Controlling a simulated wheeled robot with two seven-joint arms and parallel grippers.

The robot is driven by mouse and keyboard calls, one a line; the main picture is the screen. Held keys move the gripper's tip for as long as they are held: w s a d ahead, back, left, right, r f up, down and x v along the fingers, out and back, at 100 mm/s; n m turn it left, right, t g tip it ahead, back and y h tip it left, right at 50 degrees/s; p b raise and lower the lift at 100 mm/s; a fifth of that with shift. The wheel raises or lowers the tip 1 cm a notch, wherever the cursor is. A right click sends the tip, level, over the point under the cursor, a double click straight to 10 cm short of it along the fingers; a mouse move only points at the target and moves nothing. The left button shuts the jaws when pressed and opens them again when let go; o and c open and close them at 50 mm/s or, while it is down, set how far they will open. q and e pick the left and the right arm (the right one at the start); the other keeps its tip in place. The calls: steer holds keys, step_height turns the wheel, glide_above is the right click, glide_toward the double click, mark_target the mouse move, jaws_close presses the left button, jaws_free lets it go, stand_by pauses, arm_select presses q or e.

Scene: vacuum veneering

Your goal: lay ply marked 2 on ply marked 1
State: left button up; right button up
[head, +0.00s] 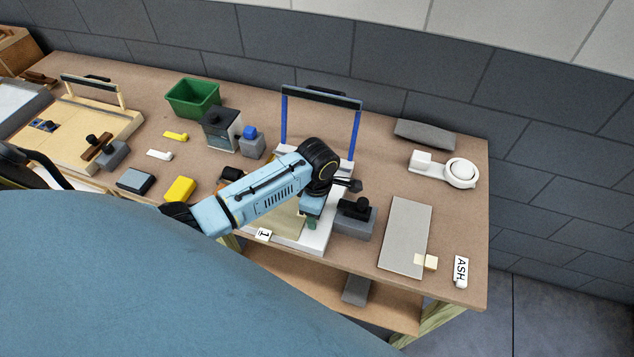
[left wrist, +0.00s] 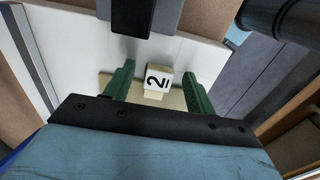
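My left gripper (head: 312,222) points down over the right part of the white press bed (head: 311,246). In the left wrist view its green fingers (left wrist: 158,82) are apart, on either side of the white tag marked 2 (left wrist: 157,80) and its small tan tab, with gaps on both sides. Tan ply (left wrist: 106,84) lies flat below the tag on the white surface. In the head view, tan ply (head: 286,222) lies on the bed beside the gripper, with the tag marked 1 (head: 263,234) at its front edge. The tag marked 2 is hidden there. How the plies overlap cannot be told.
A blue-posted frame (head: 321,97) stands behind the bed. A grey block with a black knob (head: 355,217) is close right of the gripper. A grey plate (head: 405,236), an ASH tag (head: 461,271) and a white round-ended device (head: 444,168) lie further right.

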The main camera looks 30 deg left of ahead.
arm_select(q)
step_height(320, 180, up, 14)
steer(key=shift+f, duration=0.25)
stand_by(0.4)
